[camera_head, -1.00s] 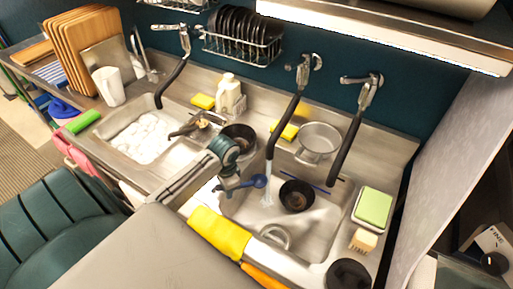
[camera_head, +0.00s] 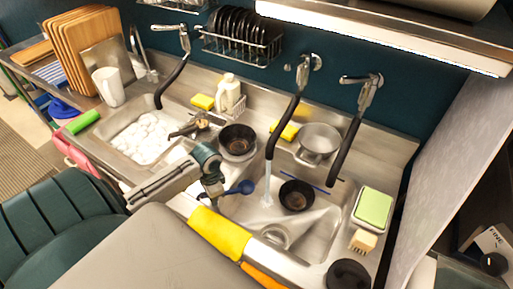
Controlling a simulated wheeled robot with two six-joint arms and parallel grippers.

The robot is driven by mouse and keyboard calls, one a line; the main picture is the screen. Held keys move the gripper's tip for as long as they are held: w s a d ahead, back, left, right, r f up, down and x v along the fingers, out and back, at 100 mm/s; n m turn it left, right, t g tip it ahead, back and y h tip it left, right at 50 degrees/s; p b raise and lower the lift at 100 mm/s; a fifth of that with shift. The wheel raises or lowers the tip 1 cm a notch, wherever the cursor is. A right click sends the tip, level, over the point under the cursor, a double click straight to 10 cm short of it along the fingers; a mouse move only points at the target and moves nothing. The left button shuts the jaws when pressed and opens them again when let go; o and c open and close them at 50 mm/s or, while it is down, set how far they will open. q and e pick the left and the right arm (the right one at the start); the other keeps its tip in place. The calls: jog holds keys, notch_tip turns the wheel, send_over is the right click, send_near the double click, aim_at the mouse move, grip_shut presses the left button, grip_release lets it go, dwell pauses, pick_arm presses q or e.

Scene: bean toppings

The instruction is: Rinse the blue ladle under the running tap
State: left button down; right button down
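The blue ladle (camera_head: 243,187) is held over the left edge of the right sink basin, its bowl pointing right. My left gripper (camera_head: 217,192) is at the ladle's handle end and appears shut on it; the fingers are small in the view. The middle black tap (camera_head: 283,130) runs, and its water stream (camera_head: 267,183) falls into the right basin (camera_head: 318,222). The ladle's bowl is to the left of the stream and apart from it. My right gripper is not in view.
A dark pan (camera_head: 296,195) lies in the right basin under the taps. Another dark pan (camera_head: 238,142) and a metal pot (camera_head: 318,140) stand behind on the counter. A yellow cloth (camera_head: 220,233) hangs over the front edge. The left basin (camera_head: 145,136) holds white foam.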

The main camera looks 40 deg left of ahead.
pick_arm(q)
jog(key=shift+s+a+r, duration=0.25)
jog(key=shift+s+r, duration=0.3)
jog(key=shift+r, duration=0.15)
jog(key=shift+s+a+r, duration=0.25)
jog(key=shift+s+r, duration=0.25)
jog(key=shift+r, duration=0.2)
jog(key=shift+s+a+r, duration=0.25)
jog(key=shift+s+r, duration=0.3)
jog(key=shift+r, duration=0.15)
jog(key=shift+s+r, duration=0.25)
jog(key=shift+r, duration=0.3)
